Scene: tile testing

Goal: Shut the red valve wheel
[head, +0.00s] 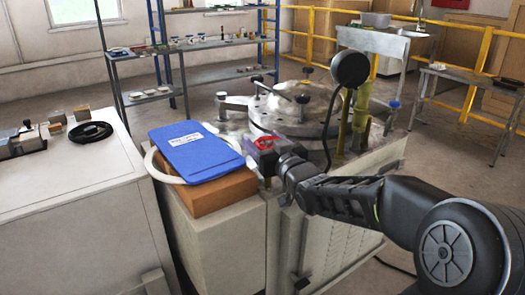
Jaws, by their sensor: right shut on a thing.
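The red valve wheel (265,143) is small and sits at the front left edge of the machine (305,105) with the round metal plate. My right gripper (270,156) is at the wheel, reaching in from the right, and is shut on it. The gripper hides the lower part of the wheel and its stem. My left gripper is not in view.
A black round lamp head (350,68) on a cable stands behind my right arm. A white cabinet (75,200) fills the left. Yellow railings (310,40) stand behind.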

